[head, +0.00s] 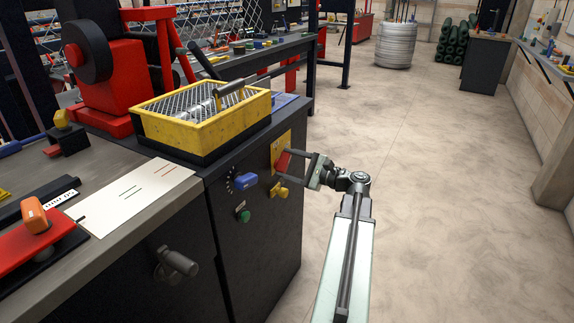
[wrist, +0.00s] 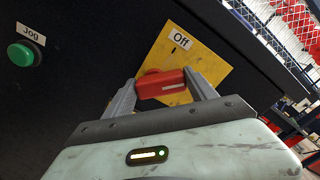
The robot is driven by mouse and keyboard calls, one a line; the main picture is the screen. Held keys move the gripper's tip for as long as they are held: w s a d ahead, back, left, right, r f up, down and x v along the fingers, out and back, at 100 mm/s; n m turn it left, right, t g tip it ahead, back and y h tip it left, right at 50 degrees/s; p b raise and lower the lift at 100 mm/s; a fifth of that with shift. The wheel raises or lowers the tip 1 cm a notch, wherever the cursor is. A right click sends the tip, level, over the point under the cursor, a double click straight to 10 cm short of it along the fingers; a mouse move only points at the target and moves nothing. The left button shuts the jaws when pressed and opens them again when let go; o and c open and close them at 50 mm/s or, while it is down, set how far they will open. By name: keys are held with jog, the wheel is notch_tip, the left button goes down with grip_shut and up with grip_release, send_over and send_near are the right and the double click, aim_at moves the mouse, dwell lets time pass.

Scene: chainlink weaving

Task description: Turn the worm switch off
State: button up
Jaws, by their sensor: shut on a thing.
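The red switch handle (head: 282,163) sits on a yellow plate (head: 275,146) on the front of the dark machine cabinet. In the wrist view the handle (wrist: 160,83) lies crosswise between my two fingers, with the yellow plate (wrist: 205,66) behind it. A white label reading "Off" (wrist: 181,40) is on the plate's upper part. My gripper (head: 287,162) reaches in from the right and is shut on the red handle; it also shows in the wrist view (wrist: 161,86). The fingers hide part of the plate.
A yellow guard box (head: 205,128) stands on top. Open floor lies right.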

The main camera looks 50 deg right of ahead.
jog(key=n, duration=0.4)
jog(key=shift+s+a+f+n, duration=0.1)
jog(key=shift+s+a+n, duration=0.05)
jog(key=shift+a+n, duration=0.15)
jog(key=n, duration=0.4)
jog(key=shift+a, duration=0.2)
jog(key=shift+n, duration=0.3)
jog(key=o, duration=1.4)
jog(key=shift+c, duration=0.2)
jog(key=v, duration=0.8)
